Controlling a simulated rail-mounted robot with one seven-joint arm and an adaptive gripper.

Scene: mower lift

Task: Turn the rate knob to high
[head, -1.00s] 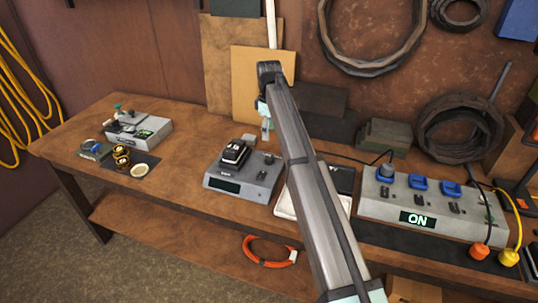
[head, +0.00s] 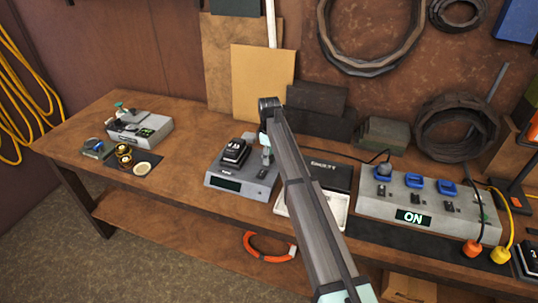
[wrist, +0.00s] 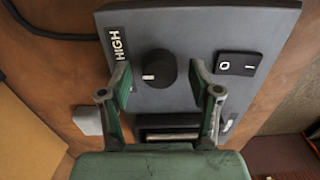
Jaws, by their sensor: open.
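The black round rate knob (wrist: 156,68) is on the grey charger in the wrist view, its white mark towards the bottom of the picture. A "HIGH" label (wrist: 117,43) is at its upper left, and a rocker switch (wrist: 239,65) is to its right. My gripper (wrist: 162,82) is open, with its two green fingers apart on either side of the knob; I cannot tell whether they touch it. In the head view, my gripper (head: 266,151) is over the right part of the charger (head: 226,184), beside a black battery (head: 234,151). The knob cannot be made out there.
A grey power strip reading "ON" (head: 400,208) with blue plugs stands to the right. A black case (head: 327,173) and white tray lie between it and the charger. Another grey device (head: 140,129) is at the left.

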